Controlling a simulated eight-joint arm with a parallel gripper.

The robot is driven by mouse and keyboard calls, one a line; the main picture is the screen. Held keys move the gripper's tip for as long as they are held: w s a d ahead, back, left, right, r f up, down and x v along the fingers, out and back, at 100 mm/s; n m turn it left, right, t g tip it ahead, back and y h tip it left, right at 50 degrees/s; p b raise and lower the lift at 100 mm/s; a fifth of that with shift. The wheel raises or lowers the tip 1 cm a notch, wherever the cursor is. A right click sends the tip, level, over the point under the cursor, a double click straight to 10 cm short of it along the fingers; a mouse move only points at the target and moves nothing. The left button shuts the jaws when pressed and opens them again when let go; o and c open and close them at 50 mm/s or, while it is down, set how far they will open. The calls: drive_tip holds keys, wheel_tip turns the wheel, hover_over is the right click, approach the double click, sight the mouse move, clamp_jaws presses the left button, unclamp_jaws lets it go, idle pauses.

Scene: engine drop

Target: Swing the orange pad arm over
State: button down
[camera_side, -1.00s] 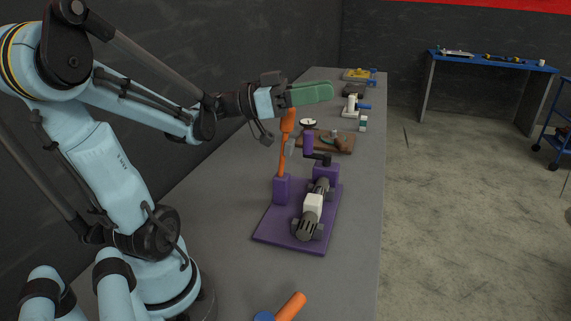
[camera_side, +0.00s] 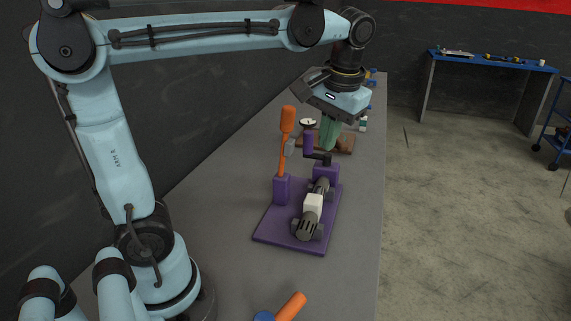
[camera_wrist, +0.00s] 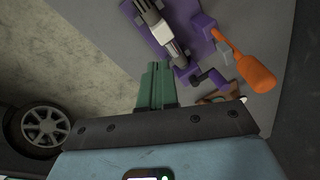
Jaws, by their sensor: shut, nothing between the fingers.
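The orange pad arm (camera_side: 284,150) stands nearly upright on a purple post at the left of the purple base plate (camera_side: 268,228). Its thick orange end is at the top, with a grey pad on its side. In the wrist view the orange arm (camera_wrist: 256,74) lies at the right. A grey and white engine-like part (camera_side: 313,207) lies on the plate, with a purple-handled crank (camera_side: 308,142) behind it. My gripper (camera_side: 329,145) has green fingers pointing down, shut and empty, behind the plate and right of the orange arm, apart from it. The fingers (camera_wrist: 155,72) also show in the wrist view.
A brown board (camera_side: 345,147) with small items lies behind the plate, partly hidden by my fingers. An orange-handled tool (camera_side: 290,307) lies at the front. The grey bench (camera_side: 225,215) is clear left of the plate. A blue table (camera_side: 490,62) stands far right.

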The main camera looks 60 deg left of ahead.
wheel_tip(320, 180, up, 7)
drive_tip(key=w+a+n+t+y, duration=0.1)
drive_tip(key=w+a+n+y, duration=0.15)
drive_tip(key=y, duration=0.25)
drive_tip(key=s+a+f, duration=0.2)
drive_tip(key=a+f, duration=0.5)
drive_tip(key=a, duration=0.1)
drive_tip(key=shift+a, duration=0.3)
drive_tip(key=shift+f+n, duration=0.1)
drive_tip(key=shift+n, duration=0.15)
drive_tip(key=s+a+n+t+h, duration=0.1)
drive_tip(key=s+a+t+h, duration=0.1)
drive_tip(key=s+a, duration=0.3)
drive_tip(key=shift+s+a+r, duration=0.25)
drive_tip(key=shift+s+a, duration=0.05)
